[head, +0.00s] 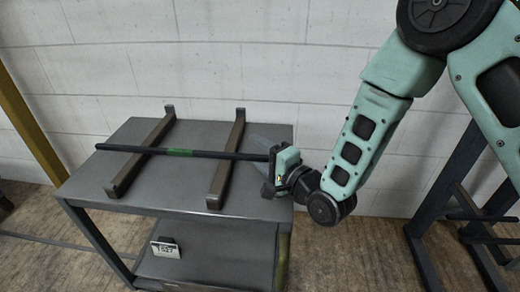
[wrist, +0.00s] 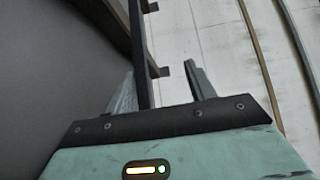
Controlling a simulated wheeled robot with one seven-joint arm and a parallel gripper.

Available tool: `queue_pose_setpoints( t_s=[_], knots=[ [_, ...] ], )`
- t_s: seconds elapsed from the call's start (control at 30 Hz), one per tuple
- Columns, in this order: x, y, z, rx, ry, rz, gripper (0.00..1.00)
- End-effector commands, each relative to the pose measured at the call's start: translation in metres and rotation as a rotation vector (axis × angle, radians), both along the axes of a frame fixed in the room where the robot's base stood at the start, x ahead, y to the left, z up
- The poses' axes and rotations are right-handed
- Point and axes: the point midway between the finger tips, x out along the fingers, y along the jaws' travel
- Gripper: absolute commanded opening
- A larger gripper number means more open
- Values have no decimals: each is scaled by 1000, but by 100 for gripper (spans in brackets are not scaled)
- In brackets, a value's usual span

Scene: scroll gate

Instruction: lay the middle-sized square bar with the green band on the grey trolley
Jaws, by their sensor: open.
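The dark bar (head: 215,154) with a green band (head: 180,152) lies across two wooden bearers on top of the grey trolley (head: 178,186). Its left end sticks out past the left bearer, and its right end reaches my gripper (head: 270,168). In the wrist view the bar (wrist: 143,70) runs between the two fingers of my gripper (wrist: 160,78), nearer the left finger, with a gap to the right finger. My gripper is open around the bar's end. The bar's very end is hidden by the gripper in the head view.
The left bearer (head: 140,158) and right bearer (head: 226,165) lie across the trolley top. A small marked card (head: 166,248) shows at the lower shelf. A dark rack (head: 440,205) stands at the right. A yellow post (head: 30,128) stands at the left, with a white block wall behind.

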Motion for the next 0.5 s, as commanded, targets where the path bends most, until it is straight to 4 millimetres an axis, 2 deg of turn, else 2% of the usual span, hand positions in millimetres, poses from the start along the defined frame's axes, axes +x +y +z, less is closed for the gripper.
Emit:
queue_pose_setpoints(
  t_s=[0.1, 0.5],
  knots=[
    [2, -1, 16, 4, -4, -3, 55],
    [3, -1, 52, 10, -12, -4, 55]
  ],
)
